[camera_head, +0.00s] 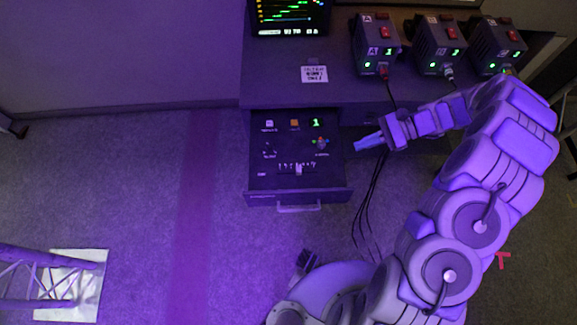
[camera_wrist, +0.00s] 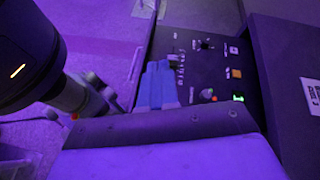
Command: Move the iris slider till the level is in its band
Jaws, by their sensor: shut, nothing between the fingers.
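The iris slider (camera_head: 298,169) has a small pale knob on a short horizontal track with white tick marks, near the front of a dark pull-out panel (camera_head: 262,182). Its knob sits right of the middle of the track. In the wrist view the slider (camera_wrist: 175,62) shows just beyond my fingertips. My gripper (camera_head: 357,146) has blue fingers, shut and empty, just right of the panel's right edge and apart from the knob. The fingers also show in the wrist view (camera_wrist: 157,66). A monitor (camera_head: 290,14) at the top shows coloured traces, too small to read a level band.
The panel also carries a white button (camera_head: 269,124), an orange button (camera_head: 295,125), a lit green digit (camera_head: 316,123) and a coloured joystick-like control (camera_head: 321,143). Several power boxes (camera_head: 375,45) with red switches stand on the desk. Dark cables hang right of the panel.

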